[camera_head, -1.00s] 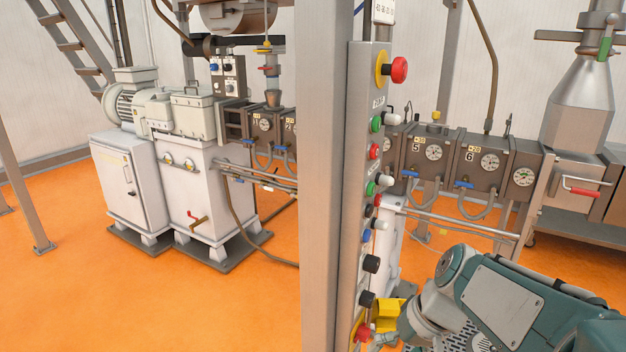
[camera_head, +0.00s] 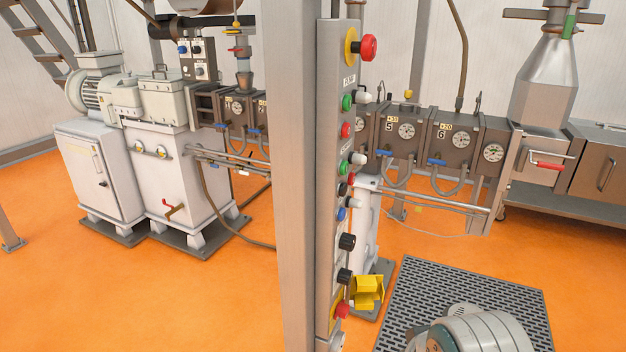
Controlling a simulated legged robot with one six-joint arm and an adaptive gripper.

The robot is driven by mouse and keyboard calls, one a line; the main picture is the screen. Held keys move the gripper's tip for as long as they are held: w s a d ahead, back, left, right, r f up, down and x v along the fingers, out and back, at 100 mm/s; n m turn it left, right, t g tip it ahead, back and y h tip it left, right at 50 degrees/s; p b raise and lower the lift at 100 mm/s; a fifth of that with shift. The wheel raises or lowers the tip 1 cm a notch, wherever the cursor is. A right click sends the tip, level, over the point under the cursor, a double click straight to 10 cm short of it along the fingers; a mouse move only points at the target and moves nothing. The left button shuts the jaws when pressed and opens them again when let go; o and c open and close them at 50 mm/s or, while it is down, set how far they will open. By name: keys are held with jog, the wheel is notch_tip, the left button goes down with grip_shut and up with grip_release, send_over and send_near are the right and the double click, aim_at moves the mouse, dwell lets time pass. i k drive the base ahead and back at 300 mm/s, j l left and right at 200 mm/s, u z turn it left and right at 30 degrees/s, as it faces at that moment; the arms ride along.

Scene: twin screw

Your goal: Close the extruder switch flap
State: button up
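The yellow flap (camera_head: 369,285) is near the bottom of the narrow grey switch panel (camera_head: 334,130). It sticks out to the right from the panel, above a red knob (camera_head: 342,311) on a yellow base, and looks raised. I cannot see clearly how it is hinged. My arm shows at the bottom right as a rounded grey-and-teal link, apart from the flap in the picture. My gripper is not in view.
A tall steel post (camera_head: 297,180) stands directly left of the panel. Several buttons and knobs line the panel above the flap. A dark grated platform (camera_head: 515,300) lies at the lower right. The extruder barrel (camera_head: 455,140) runs behind. Orange floor (camera_head: 180,300) is open at the left.

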aim_at(365, 290)
jog(key=i+l+u, duration=0.2)
jog(key=i+l, duration=0.55)
jog(key=l, duration=0.15)
